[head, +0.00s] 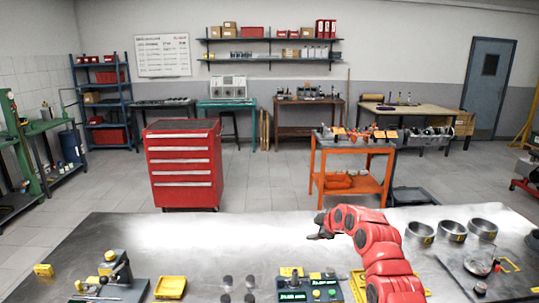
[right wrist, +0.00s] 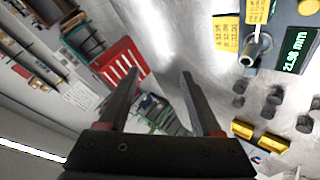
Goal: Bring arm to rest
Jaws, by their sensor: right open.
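My right arm (head: 379,245) is red and reaches in from the lower right of the head view, bent over the steel bench. Its right gripper (head: 318,228) is held above the middle of the bench, pointing left. In the right wrist view the two dark fingers of the right gripper (right wrist: 160,75) are spread apart with nothing between them. The steel bench (head: 210,235) shows beyond them. My left gripper is in neither view.
The bench holds a gauge stand (head: 112,272), a yellow tray (head: 170,287), digital readouts (head: 293,294), small dark cylinders (head: 228,282) and metal rings (head: 453,231). Behind stand a red tool cabinet (head: 185,165) and an orange cart (head: 352,147). The bench's back left is clear.

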